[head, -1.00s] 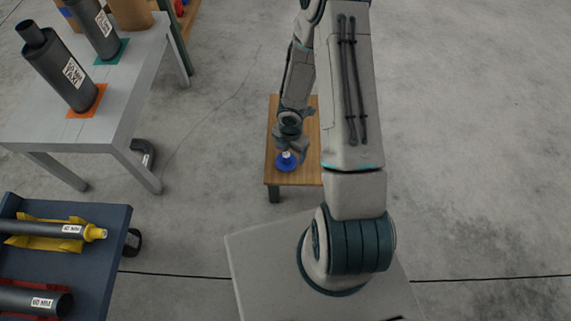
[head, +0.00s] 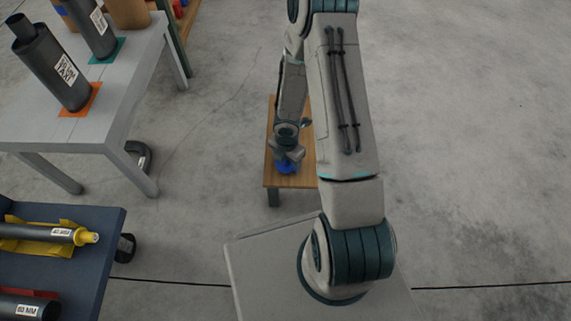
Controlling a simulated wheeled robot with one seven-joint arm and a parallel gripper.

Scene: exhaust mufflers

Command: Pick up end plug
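A blue end plug (head: 287,170) sits on the small wooden table (head: 281,186), near its front edge. My gripper (head: 287,160) points down right over the plug and covers its upper part, so only the blue lower part shows. The fingers are small and partly hidden from above, and I cannot tell whether they are closed on the plug. A yellow plug-like piece (head: 88,237) is at the end of a dark tube on the navy table at left.
The navy table (head: 99,262) holds labelled tubes in yellow and red cradles. A grey table (head: 112,93) at upper left bears upright mufflers on orange and teal squares. Dark bent pipes lie on the floor beside these tables. The floor at right is clear.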

